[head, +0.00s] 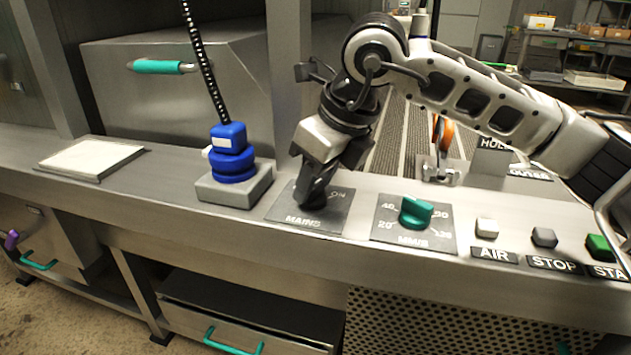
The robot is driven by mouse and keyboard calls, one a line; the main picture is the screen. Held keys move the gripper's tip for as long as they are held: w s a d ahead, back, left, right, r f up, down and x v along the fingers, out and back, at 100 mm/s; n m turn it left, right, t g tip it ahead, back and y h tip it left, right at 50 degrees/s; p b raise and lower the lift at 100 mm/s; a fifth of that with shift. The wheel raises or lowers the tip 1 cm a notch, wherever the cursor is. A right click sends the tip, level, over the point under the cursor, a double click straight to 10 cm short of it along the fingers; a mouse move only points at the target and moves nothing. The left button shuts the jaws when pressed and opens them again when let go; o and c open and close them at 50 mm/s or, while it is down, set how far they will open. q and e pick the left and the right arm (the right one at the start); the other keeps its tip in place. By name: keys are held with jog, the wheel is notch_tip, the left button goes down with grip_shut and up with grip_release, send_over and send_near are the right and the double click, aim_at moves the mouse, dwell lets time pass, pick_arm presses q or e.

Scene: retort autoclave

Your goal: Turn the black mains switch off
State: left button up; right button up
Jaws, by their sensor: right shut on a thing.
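The mains plate (279,211) lies on the sloping metal console, with the words MAINS and ON showing. My right gripper (311,196) reaches down onto this plate from above, its fingers shut on the black mains switch. The switch is mostly hidden by the dark fingertips, so I cannot tell which way it points. The ON mark shows just right of the fingertips; any mark on the left of the plate is covered or unclear. My left gripper is not in the head view.
A green knob (416,212) stands on the dial plate right of the mains plate. AIR (487,228), STOP (544,237) and green START (600,247) buttons follow. A blue fitting (232,165) with a black cable stands left. A white pad (92,158) lies farther left.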

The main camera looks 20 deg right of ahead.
jog(key=n+y, duration=0.1)
jog(key=n, duration=0.2)
jog(key=shift+w+d+r+n+g, duration=0.1)
jog(key=shift+n+g, duration=0.3)
jog(key=n+g+p, duration=0.1)
jog(key=n, duration=0.1)
jog(key=shift+n+y, duration=0.3)
jog(key=shift+n, duration=0.1)
jog(key=shift+w+n+g+p, duration=0.1)
jog(key=shift+n+g+p, duration=0.4)
jog(key=shift+n, duration=0.8)
jog(key=shift+w+n+g+p, duration=0.1)
jog(key=shift+n+g+p, duration=0.4)
jog(key=shift+n, duration=0.9)
jog(key=shift+n+g+p, duration=0.3)
jog(key=shift+n+p, duration=0.05)
jog(key=shift+n, duration=0.05)
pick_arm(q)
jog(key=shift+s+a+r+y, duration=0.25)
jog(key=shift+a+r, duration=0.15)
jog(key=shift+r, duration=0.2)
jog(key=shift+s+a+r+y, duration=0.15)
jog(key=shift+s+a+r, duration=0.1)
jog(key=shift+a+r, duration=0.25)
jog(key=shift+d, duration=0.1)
pick_arm(e)
jog(key=shift+n, duration=0.3)
